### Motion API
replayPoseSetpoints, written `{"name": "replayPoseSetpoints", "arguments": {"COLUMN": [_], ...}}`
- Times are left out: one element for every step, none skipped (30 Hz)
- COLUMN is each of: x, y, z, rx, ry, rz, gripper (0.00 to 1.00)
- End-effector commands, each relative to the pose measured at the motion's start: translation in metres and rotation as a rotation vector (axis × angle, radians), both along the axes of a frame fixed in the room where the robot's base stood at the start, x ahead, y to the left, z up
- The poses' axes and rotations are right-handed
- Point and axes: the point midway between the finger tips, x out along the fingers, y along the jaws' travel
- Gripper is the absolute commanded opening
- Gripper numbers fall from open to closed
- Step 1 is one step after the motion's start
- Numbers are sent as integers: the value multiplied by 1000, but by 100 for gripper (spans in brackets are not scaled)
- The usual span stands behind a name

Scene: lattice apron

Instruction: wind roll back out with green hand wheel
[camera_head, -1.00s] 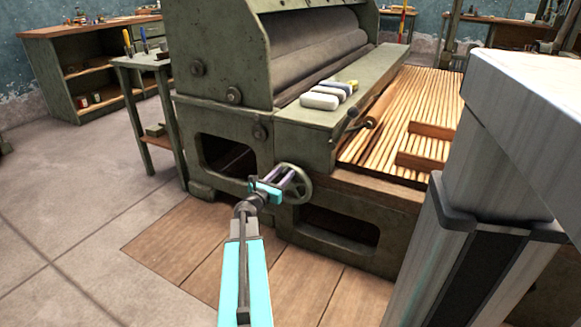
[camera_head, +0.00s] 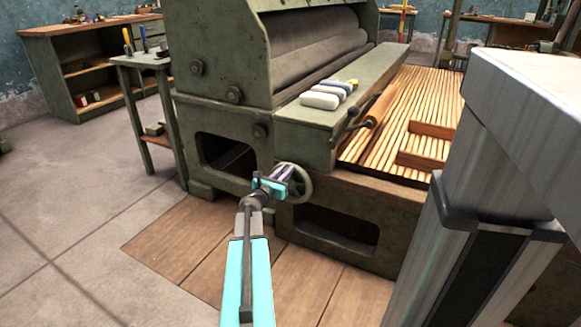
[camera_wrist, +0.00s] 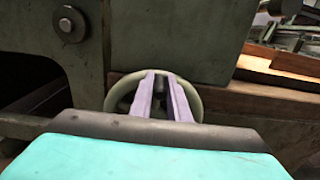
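The green hand wheel (camera_head: 304,186) is on the lower side of the green machine. My gripper (camera_head: 287,174) is in front of it, its fingers over the wheel's upper left part and hiding some of it. In the wrist view the pale green wheel rim (camera_wrist: 113,98) shows around and behind my gripper's two lavender fingers (camera_wrist: 161,82). The fingers stand apart with something dark between them; I cannot tell whether they press on it. Large grey rollers (camera_head: 315,50) sit inside the machine.
White and blue pieces (camera_head: 320,100) lie on the machine's green ledge (camera_head: 350,90). A small bench (camera_head: 150,62) with tools stands at the left. My own pale column fills the right side. The floor at the left front is clear.

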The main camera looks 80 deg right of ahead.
Motion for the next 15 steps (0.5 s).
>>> {"name": "replayPoseSetpoints", "arguments": {"x": [0, 0, 0, 0, 1, 2, 4, 6, 9, 12, 15, 20, 23, 26, 29], "y": [-1, -1, -1, -1, -1, -2, -2, -3, -4, -5, -6, -7, -8, -9, -9], "z": [0, 0, 0, 0, 0, 0, -1, -1, -2, -2, -3, -4, -5, -5, -6], "rx": [0, 0, 0, 0, 0, 0, 0, 0, 0, 0, 0, 1, 1, 1, 1], "ry": [0, 0, 0, 0, 0, 0, 0, 0, 0, 0, -1, -1, -1, -1, -1], "rz": [-1, -1, 0, 0, 0, 0, 0, 0, 0, 1, 2, 2, 3, 3, 2], "gripper": [0, 0, 0, 0, 0, 0, 0, 0, 0, 0, 0, 0, 0, 0, 0]}}
